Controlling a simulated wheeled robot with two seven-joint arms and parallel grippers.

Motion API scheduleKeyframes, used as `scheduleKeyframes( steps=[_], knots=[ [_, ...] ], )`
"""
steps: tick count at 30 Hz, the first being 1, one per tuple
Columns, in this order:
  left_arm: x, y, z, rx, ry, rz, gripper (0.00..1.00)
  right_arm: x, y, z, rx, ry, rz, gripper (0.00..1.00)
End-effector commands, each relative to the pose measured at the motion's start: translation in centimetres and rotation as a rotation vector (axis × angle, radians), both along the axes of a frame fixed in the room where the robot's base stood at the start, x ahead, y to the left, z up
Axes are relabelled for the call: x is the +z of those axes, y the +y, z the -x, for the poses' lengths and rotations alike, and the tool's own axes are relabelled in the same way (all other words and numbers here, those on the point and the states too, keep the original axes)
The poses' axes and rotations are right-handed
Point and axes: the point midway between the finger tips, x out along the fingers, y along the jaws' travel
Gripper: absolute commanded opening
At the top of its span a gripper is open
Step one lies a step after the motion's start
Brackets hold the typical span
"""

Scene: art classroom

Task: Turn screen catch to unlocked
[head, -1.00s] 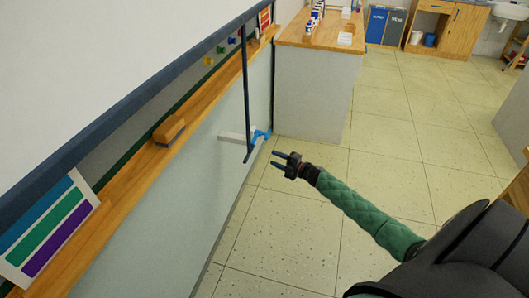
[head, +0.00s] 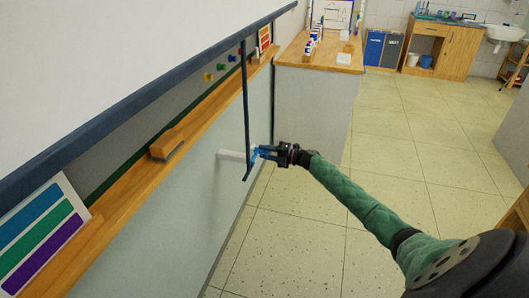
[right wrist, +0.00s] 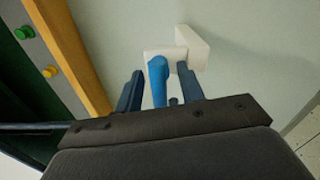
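The screen catch is a white bracket (head: 232,155) on the pale wall panel below the wooden ledge, with a blue lever. In the right wrist view the white mount (right wrist: 192,46) is ahead, and the blue lever (right wrist: 158,78) points toward my gripper. My right gripper (head: 263,153) is at the catch, its fingers reaching toward the wall. In the right wrist view its open fingers (right wrist: 160,88) stand on either side of the lever, with a small gap showing on each side. In the head view the fingers partly cover the lever. My left gripper is out of view.
A dark blue bar (head: 246,115) hangs from the white screen (head: 120,60) close to the catch. A wooden ledge (head: 110,205) with an eraser (head: 168,143) runs along the wall. A cabinet (head: 315,100) stands beyond. The tiled floor at right is clear.

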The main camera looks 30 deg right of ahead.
Motion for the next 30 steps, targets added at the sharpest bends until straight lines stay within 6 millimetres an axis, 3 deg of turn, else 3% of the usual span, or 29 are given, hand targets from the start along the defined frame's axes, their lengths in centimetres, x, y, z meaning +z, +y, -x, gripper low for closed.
scheduleKeyframes(
  steps=[11,18,30],
  knots=[
    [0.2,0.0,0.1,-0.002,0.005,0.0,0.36,0.0,0.4,-0.5,0.0,0.0,0.0,0.38],
    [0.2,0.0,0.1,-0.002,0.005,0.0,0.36,0.0,0.4,-0.5,0.0,0.0,0.0,0.0],
    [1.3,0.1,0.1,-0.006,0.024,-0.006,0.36,0.1,0.3,-0.5,-0.002,0.034,-0.037,0.0]
  ],
)
